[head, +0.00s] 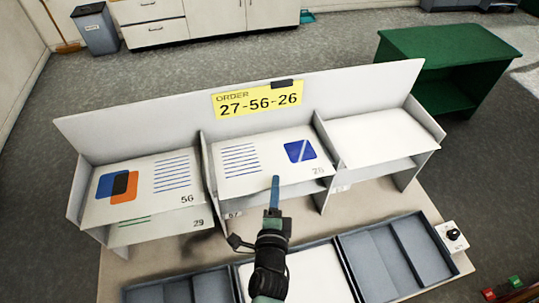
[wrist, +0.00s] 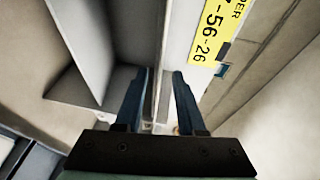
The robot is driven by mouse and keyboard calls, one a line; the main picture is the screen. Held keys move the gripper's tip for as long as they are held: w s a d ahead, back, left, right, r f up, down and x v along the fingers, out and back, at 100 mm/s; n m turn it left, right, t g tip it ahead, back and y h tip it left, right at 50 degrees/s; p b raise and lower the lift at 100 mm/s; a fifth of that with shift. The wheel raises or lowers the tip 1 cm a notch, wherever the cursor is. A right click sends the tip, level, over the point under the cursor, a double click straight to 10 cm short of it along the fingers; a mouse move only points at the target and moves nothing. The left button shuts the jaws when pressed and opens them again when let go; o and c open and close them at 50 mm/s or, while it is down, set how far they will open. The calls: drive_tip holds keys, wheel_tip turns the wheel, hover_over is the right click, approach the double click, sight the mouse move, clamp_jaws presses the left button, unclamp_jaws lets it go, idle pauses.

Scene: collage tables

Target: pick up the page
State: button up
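A page marked 56 (head: 145,185), with blue and orange shapes, lies on the left upper shelf. A page marked 26 (head: 255,160), with a blue square, lies on the middle upper shelf. A page marked 29 (head: 165,225) shows on the left lower shelf. A label by the middle lower shelf is too small to read surely. My gripper (head: 275,185) overlaps the front edge of page 26 in the head view; whether it touches cannot be told. In the wrist view my gripper (wrist: 163,76) has its fingers apart, with pale panel edges behind the gap.
A yellow order sign (head: 258,98) reading 27-56-26 is on the rack's back panel. The right upper shelf (head: 375,138) looks blank white. Grey trays (head: 385,260) and a white panel (head: 312,275) lie in front. A dial box (head: 454,236) stands at right, a green table (head: 450,50) behind.

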drive_tip(key=shift+w+f, duration=0.1)
drive_tip(key=shift+w, duration=0.55)
drive_tip(key=shift+c, duration=0.3)
clamp_jaws()
